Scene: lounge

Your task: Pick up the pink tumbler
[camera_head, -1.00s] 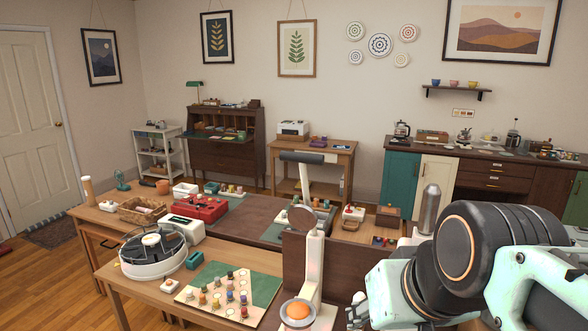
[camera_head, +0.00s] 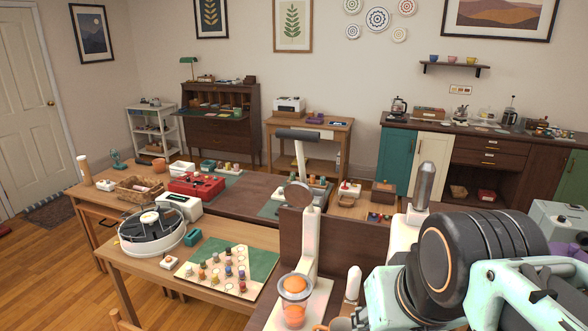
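I cannot make out a pink tumbler for certain. At the bottom, a clear vessel with orange in it (camera_head: 293,299) stands at the foot of a tall white lever stand (camera_head: 309,240); its lower part looks pinkish orange. A small reddish-pink cup (camera_head: 454,57) sits between a blue and a yellow one on the wall shelf, too small to identify. My mint-green and black arm (camera_head: 440,270) fills the lower right and hides part of the surface behind it. My gripper's fingertips do not show.
The front table bears a round white-rimmed device (camera_head: 152,232) and a green and cream board with several coloured pegs (camera_head: 228,270). A brown panel (camera_head: 345,240) rises behind the lever stand. A metal cylinder (camera_head: 424,185) stands beside my arm. Wooden floor is open at left.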

